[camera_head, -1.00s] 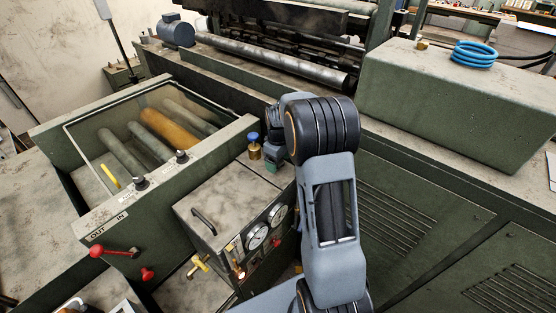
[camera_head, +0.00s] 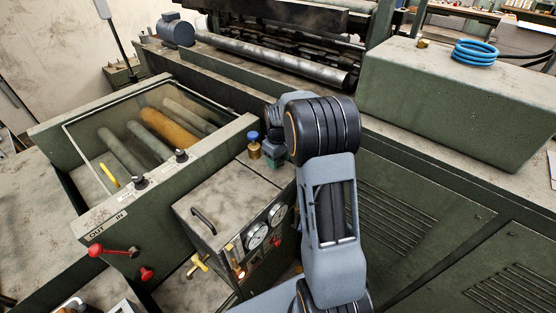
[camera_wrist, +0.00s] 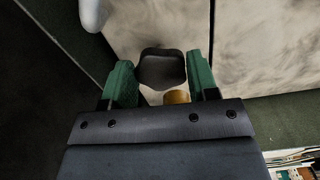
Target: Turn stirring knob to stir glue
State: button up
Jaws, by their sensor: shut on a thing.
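A dark knob (camera_wrist: 162,68) with a rounded, lobed top shows in the wrist view between the green fingers of my gripper (camera_wrist: 161,84). The fingers are shut on its two sides. A piece of brass (camera_wrist: 177,97) shows just below the knob, partly hidden by the gripper body. In the head view my gripper (camera_head: 273,162) is low over the top of the grey-green control box, mostly behind my arm, and the dark knob is hidden there.
A brass fitting with a blue cap (camera_head: 254,146) stands just left of my gripper. The control box top (camera_head: 215,190) carries a black handle (camera_head: 204,221). A covered roller trough (camera_head: 75,128) lies left. A large green housing (camera_head: 450,105) stands right.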

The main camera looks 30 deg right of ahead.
aim_at(278, 161)
jog(key=m+b, duration=0.1)
jog(key=m, duration=0.4)
jog(key=shift+a+m, duration=0.15)
jog(key=shift+m, duration=0.15)
jog(key=shift+m, duration=0.3)
jog(key=o, duration=0.9)
jog(key=shift+o, duration=0.2)
notch_tip(278, 161, up, 14)
jog(key=shift+b, duration=0.45)
jog(key=shift+f, duration=0.1)
